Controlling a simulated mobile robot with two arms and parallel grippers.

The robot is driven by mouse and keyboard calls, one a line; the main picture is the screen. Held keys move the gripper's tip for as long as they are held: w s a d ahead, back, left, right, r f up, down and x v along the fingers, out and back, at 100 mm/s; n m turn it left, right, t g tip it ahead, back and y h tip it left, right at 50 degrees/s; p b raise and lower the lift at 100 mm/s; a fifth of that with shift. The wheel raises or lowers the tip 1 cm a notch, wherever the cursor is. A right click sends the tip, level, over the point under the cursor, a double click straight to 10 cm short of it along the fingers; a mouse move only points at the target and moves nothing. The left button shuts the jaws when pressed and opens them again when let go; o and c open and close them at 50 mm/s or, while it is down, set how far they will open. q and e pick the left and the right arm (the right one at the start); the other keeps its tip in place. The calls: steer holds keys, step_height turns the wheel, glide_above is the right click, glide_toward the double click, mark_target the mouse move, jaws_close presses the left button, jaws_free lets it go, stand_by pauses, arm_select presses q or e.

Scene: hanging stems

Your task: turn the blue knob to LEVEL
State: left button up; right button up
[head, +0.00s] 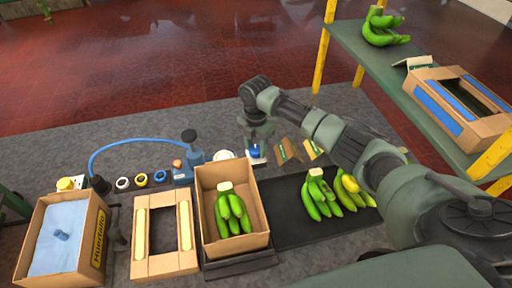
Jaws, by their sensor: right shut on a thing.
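The blue knob (254,151) sits on a small pale base at the back of the work surface, right of the open carton. My right gripper (256,146) reaches down from above and is shut on the blue knob. The fingers cover part of the knob, and no LEVEL mark or pointer is readable at this size. My left gripper is not in view.
An open carton (206,174) with green bananas (233,212) stands just left of the knob. More bananas (318,194) lie on a black mat (290,230). A blue pump-like device (190,160) with a blue hose (115,143) is further left. A green shelf (375,65) stands right.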

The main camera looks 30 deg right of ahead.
mark_target(255, 149)
steer(key=shift+n, duration=0.6)
steer(key=o, duration=1.4)
steer(key=shift+a, duration=0.1)
steer(key=shift+c, duration=0.2)
steer(key=shift+r, duration=0.1)
step_height(255, 149, up, 7)
steer(key=shift+b, duration=1.05)
steer(key=shift+r, duration=0.4)
